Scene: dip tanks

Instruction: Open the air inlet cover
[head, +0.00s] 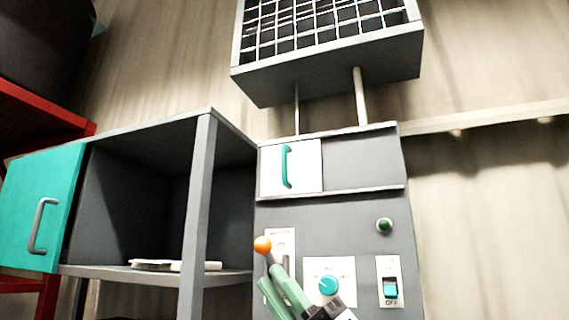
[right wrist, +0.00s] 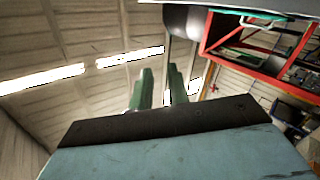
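The likely air inlet cover is a white square panel (head: 307,168) with an upright teal handle (head: 287,167). It sits in the left half of a framed strip at the top of the grey control cabinet (head: 340,222). A plain grey area (head: 362,160) fills the right half. My right gripper (head: 270,277) is below the panel, in front of the cabinet, with its green fingers pointing up and left. The right wrist view shows a clear gap between the fingers (right wrist: 161,88), with nothing held. My left gripper is not in view.
An orange-knobbed lever (head: 262,244) stands just above my right fingertips; I cannot tell whether they touch. A teal dial (head: 328,285), green button (head: 384,225) and teal switch (head: 390,288) are nearby. Left is an open cupboard with a teal door (head: 40,205). A gridded box (head: 325,60) hangs above.

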